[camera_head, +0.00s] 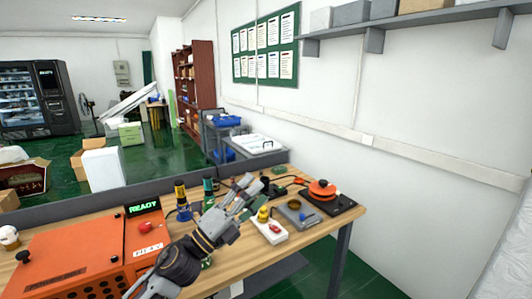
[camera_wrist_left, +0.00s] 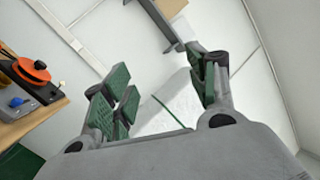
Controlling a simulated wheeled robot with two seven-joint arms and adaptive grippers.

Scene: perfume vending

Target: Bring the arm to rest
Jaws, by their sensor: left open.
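My left gripper (camera_head: 246,190) is over the wooden workbench (camera_head: 270,262) in the head view, reaching up and to the right from the bottom. Its fingers are apart with nothing between them. In the left wrist view its two green-padded fingers (camera_wrist_left: 163,78) are spread, with white wall behind them. The arm hides part of the bench and some items behind it. My right gripper is in neither view.
An orange machine (camera_head: 75,258) with a green READY display (camera_head: 143,208) stands at the left of the bench. Small bottles (camera_head: 181,200) stand near the back edge. A white block (camera_head: 271,230) and an orange-topped black device (camera_head: 322,190) lie to the right.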

